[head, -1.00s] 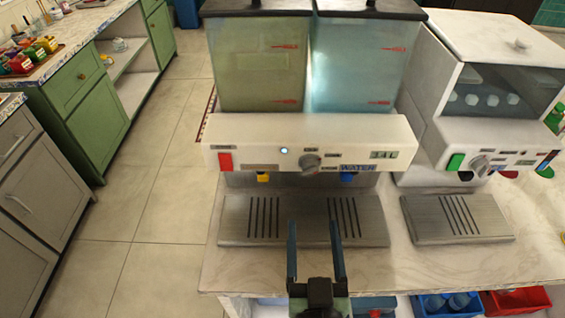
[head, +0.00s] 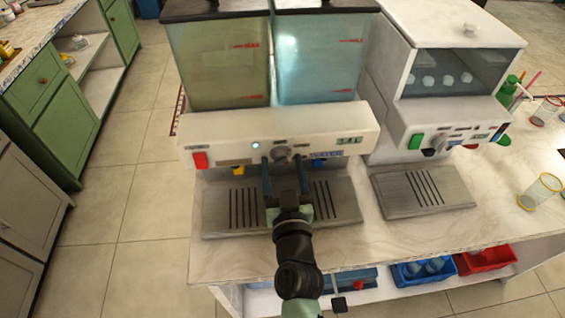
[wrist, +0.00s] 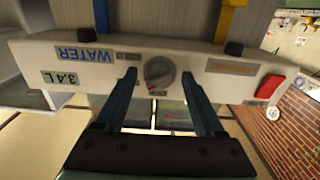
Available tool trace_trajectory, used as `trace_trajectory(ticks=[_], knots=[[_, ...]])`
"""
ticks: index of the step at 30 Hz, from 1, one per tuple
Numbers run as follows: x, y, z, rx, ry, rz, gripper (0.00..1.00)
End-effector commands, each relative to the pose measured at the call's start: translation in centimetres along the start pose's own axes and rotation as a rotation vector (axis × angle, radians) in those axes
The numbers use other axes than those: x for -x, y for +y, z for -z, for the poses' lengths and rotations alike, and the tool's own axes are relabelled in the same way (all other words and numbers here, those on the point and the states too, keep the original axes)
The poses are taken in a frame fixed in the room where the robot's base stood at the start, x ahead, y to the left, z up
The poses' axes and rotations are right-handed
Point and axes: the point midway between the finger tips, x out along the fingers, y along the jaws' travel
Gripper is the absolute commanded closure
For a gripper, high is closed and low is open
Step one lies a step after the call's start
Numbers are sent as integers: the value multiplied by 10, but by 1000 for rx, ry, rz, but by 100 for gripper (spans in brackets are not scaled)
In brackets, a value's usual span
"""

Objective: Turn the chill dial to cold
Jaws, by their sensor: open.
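The grey round dial (head: 281,153) is on the white front panel (head: 225,146) of the two-tank drink dispenser. Its small markings are too small to read. In the wrist view the dial (wrist: 158,72) shows upside down, between the fingertips. My gripper (head: 282,159) is open, with its two dark fingers pointing at the panel, one on each side of the dial. In the wrist view my gripper (wrist: 159,76) has a gap between each finger and the dial. I cannot tell how far the tips are from the panel.
A red switch (head: 200,160) is left on the panel, and a lit indicator (head: 255,146) is left of the dial. Yellow and blue taps hang below, over a metal drip tray (head: 230,212). A white machine (head: 448,60) with another dial (head: 438,141) stands to the right.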

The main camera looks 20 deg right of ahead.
Motion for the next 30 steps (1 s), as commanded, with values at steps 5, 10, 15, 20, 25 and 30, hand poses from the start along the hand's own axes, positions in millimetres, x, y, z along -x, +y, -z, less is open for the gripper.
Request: trace_trajectory(ticks=[5, 10, 15, 20, 25, 30], knots=[[-1, 0, 0, 0, 1, 0, 29], [-1, 0, 0, -1, 0, 0, 46], [-1, 0, 0, -1, 0, 0, 76], [0, 0, 0, -1, 0, 0, 100], [0, 0, 0, -4, 0, 0, 100], [0, 0, 0, -36, 0, -1, 100]])
